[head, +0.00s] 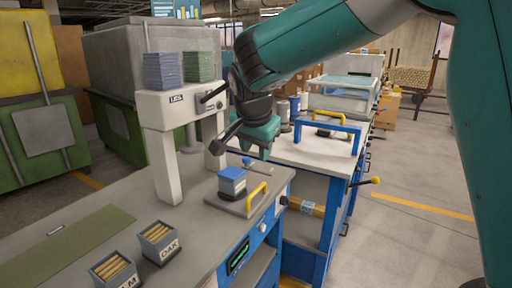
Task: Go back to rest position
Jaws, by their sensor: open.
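My gripper (258,150) is at the end of my teal arm, pointing down in the middle of the head view. Its jaws are open and I see nothing between them, though they are small here. It appears above the back of the grey worktop, behind a blue-topped block (232,183). The block stands on a grey plate (236,206) with a yellow handle. I cannot tell the exact height of my gripper over the worktop.
A white stand (162,158) on the worktop carries blue (162,71) and green (199,67) stacks. Two bins of wooden rods, one marked OAK (160,243), stand in front. A blue frame (327,127) stands on the bench behind.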

